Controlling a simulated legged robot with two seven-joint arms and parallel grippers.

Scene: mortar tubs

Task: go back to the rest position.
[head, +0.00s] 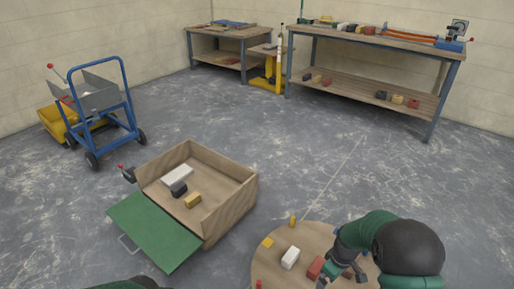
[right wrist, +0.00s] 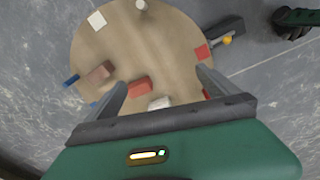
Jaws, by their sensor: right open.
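My right gripper (head: 345,277) is over the round wooden table (head: 268,274) at the bottom right of the head view. In the right wrist view its two grey fingers (right wrist: 160,85) are apart. A red block (right wrist: 139,88) shows between the fingers, on the table below, and a white block (right wrist: 160,103) lies close by. I cannot tell how high the fingers are above them. Only a small green and black part of my left arm shows at the bottom left edge of the head view; its gripper is out of sight.
A wooden box (head: 228,210) with a lowered green flap (head: 155,232) stands on the floor left of the table, holding several blocks. A blue-framed cart (head: 105,105) stands at the far left. Workbenches (head: 375,40) line the back wall. The floor between is clear.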

